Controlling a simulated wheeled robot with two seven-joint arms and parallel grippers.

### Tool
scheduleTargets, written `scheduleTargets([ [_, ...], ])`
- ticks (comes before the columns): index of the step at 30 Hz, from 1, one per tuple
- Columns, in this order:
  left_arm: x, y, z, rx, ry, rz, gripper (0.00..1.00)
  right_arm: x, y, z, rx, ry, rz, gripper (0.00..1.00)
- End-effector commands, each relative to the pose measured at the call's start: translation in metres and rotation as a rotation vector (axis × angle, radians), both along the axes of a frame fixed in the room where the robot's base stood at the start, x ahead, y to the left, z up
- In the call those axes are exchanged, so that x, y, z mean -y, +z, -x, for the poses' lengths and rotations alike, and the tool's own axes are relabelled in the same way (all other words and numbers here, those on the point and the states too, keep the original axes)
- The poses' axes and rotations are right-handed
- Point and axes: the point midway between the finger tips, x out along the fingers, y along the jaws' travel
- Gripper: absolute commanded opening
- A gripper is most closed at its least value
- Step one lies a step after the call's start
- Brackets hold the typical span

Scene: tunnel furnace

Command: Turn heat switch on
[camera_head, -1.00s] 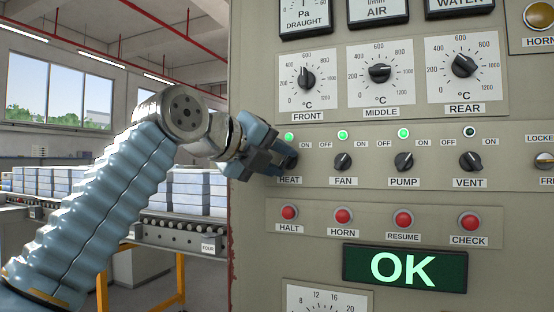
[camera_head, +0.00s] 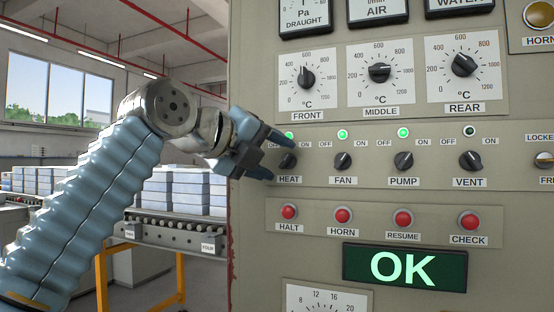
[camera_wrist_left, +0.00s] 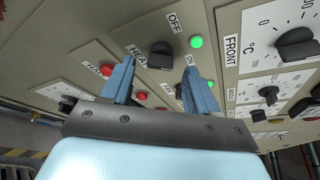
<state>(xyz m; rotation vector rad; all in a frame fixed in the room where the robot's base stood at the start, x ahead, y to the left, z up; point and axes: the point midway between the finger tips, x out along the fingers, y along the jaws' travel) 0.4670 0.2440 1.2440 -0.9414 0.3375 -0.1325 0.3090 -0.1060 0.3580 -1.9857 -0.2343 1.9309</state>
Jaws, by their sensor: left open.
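The heat switch (camera_head: 288,161) is a black knob above the HEAT label on the grey panel; its pointer leans toward the ON side. The green lamp (camera_head: 289,135) above it is lit. My left gripper (camera_head: 279,158) is open and empty, just left of and in front of the knob. In the left wrist view the heat switch (camera_wrist_left: 160,55) shows beyond and between the two blue fingers (camera_wrist_left: 152,88), apart from them. The OFF label is partly covered by the gripper in the head view. My right gripper is not in view.
The fan (camera_head: 343,161), pump (camera_head: 403,161) and vent (camera_head: 470,161) knobs sit in the same row. Red buttons (camera_head: 343,215) lie below, and a green OK display (camera_head: 405,268). A conveyor with stacked blocks (camera_head: 175,190) stands at the left.

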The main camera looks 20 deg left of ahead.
Motion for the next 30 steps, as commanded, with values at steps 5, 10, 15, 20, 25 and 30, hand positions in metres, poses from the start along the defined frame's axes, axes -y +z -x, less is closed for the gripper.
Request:
scheduleTargets([
  [5,-0.012,0.011,0.042,0.003,0.000,0.001,0.60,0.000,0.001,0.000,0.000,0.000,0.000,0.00],
  [10,-0.022,0.019,0.079,0.002,0.000,0.000,0.60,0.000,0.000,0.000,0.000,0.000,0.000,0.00],
  [15,-0.028,0.025,0.103,0.001,-0.001,-0.001,0.60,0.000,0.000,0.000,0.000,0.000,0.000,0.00],
  [20,-0.031,0.027,0.113,0.000,0.000,0.000,0.60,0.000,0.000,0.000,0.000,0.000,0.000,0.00],
  [25,-0.031,0.026,0.113,-0.001,0.000,0.000,0.60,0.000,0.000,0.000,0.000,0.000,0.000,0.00],
  [30,-0.031,0.026,0.113,-0.001,0.000,-0.001,0.60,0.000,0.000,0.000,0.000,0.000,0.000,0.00],
])
